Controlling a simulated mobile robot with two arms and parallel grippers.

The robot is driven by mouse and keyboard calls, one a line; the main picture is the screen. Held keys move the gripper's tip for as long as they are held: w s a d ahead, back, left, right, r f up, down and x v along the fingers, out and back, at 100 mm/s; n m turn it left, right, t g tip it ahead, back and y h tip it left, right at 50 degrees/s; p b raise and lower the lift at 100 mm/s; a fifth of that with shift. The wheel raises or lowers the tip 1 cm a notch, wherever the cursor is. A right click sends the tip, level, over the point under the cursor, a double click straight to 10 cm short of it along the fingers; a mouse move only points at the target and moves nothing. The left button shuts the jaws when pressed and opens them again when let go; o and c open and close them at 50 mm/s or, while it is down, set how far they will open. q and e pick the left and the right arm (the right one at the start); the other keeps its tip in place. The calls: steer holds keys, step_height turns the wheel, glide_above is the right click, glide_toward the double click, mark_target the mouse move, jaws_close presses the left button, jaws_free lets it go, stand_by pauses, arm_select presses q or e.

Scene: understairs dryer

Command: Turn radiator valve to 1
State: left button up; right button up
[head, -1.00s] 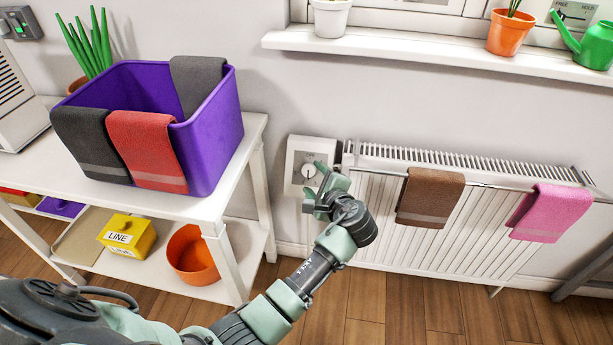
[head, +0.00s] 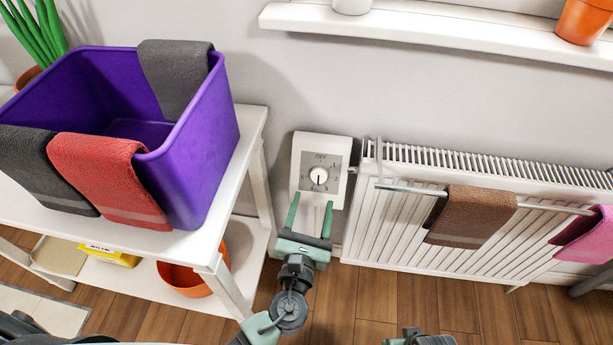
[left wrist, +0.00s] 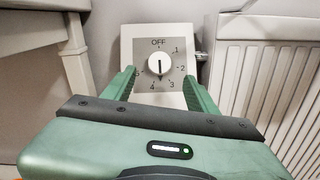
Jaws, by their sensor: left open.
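The radiator valve (head: 320,172) is a white wall box with a grey dial plate and a round white knob, left of the radiator. In the left wrist view the knob (left wrist: 159,64) carries a dark vertical line that seems to point down, near 4. OFF is at the top and 1 at the upper right. My left gripper (head: 311,200) is open and empty, just below and in front of the knob. In the left wrist view its fingers (left wrist: 159,76) stand on either side of the knob, and contact cannot be told.
The radiator (head: 450,220) stands right of the valve, with a rail carrying a brown towel (head: 472,215) and a pink towel (head: 590,235). A white table (head: 245,135) with a purple bin (head: 195,165) stands left. A windowsill (head: 430,25) runs above.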

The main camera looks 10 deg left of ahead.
mark_target(318, 178)
arm_select(q)
steer(key=w, duration=0.5)
steer(key=shift+w, duration=0.2)
steer(key=shift+w+d, duration=0.1)
steer(key=shift+w, duration=0.4)
arm_select(e)
steer(key=shift+w+r, duration=0.1)
steer(key=shift+r, duration=0.45)
arm_select(q)
steer(key=shift+c, duration=0.4)
jaws_close()
steer(key=shift+n, duration=0.3)
arm_select(e)
steer(key=shift+f, duration=0.1)
